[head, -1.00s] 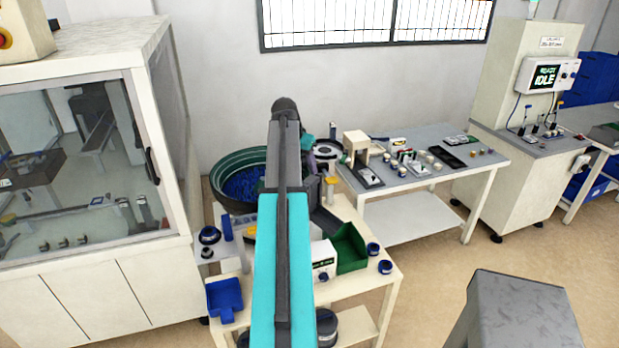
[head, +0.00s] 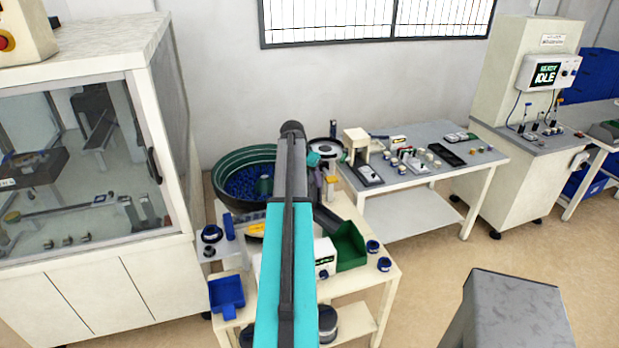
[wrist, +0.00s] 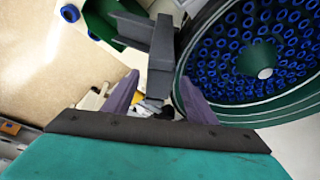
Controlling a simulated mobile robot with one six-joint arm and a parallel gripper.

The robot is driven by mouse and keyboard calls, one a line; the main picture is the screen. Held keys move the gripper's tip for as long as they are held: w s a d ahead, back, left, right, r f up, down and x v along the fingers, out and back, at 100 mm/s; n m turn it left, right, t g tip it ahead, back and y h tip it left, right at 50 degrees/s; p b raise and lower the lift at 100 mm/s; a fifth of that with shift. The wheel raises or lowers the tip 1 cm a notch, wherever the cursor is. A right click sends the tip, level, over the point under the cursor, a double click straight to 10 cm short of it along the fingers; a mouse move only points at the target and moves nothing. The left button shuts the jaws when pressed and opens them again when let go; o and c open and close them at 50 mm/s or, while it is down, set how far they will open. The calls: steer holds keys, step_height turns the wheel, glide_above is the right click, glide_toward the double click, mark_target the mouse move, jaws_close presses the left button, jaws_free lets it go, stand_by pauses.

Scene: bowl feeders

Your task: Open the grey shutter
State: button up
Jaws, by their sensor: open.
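In the wrist view, a dark grey upright plate (wrist: 162,48) with a grey arm (wrist: 128,22) to its left stands beyond my fingers. It looks like the shutter, but I cannot be sure. My gripper (wrist: 160,98) is open, its two purple fingers apart with nothing held between them. The plate's lower end appears in line with the gap; I cannot tell whether they touch. In the head view, my arm hides the shutter area, and the fingers are not clear.
The green bowl feeder (head: 222,197) of blue parts is close by my right finger in the wrist view (wrist: 187,90). A green bin (head: 349,248) and white box (head: 325,256) stand on the feeder table. A grey table (head: 415,195) of small parts lies behind right.

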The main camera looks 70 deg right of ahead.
steer(key=shift+c, duration=0.3)
jaws_close()
steer(key=shift+r, duration=2)
steer(key=shift+o, duration=0.3)
jaws_free()
steer(key=b+v, duration=0.4)
steer(key=v, duration=0.9)
steer(key=shift+a+r, duration=0.2)
steer(key=shift+r, duration=0.15)
